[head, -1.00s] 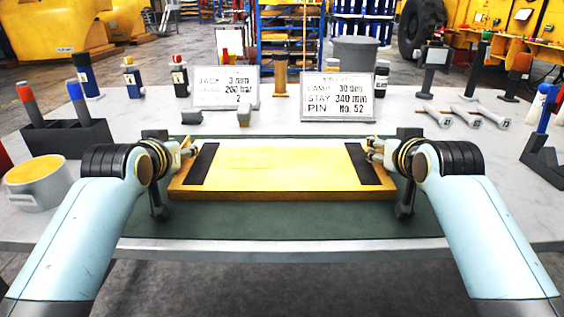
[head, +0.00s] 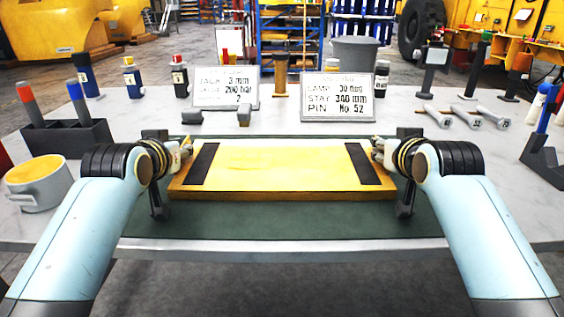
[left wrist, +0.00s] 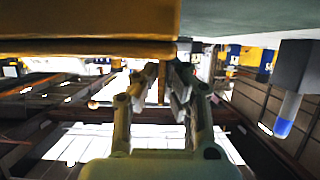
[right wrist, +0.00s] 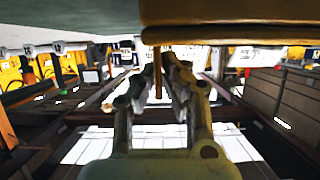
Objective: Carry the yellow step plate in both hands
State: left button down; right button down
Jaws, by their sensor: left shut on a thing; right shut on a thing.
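The yellow step plate (head: 275,165) lies level in the middle of the head view, with a dark strip near each end. It is over the dark green mat (head: 290,222); whether it touches the mat I cannot tell. My left gripper (head: 187,152) is shut on the plate's left end. My right gripper (head: 376,152) is shut on its right end. The plate's underside edge fills the top of the left wrist view (left wrist: 90,25) and of the right wrist view (right wrist: 230,20). The exact grip contact is partly hidden.
Two lettered signs (head: 225,88) (head: 338,97) stand behind the plate. A dark holder with markers (head: 65,138) and a pale yellow-topped pot (head: 38,185) are at left. Pale bolts (head: 467,116) and a dark stand (head: 545,160) are at right. Bare mat lies in front.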

pick_arm(q)
jog(key=shift+r, duration=0.2)
pick_arm(e)
jog(key=shift+r, duration=0.2)
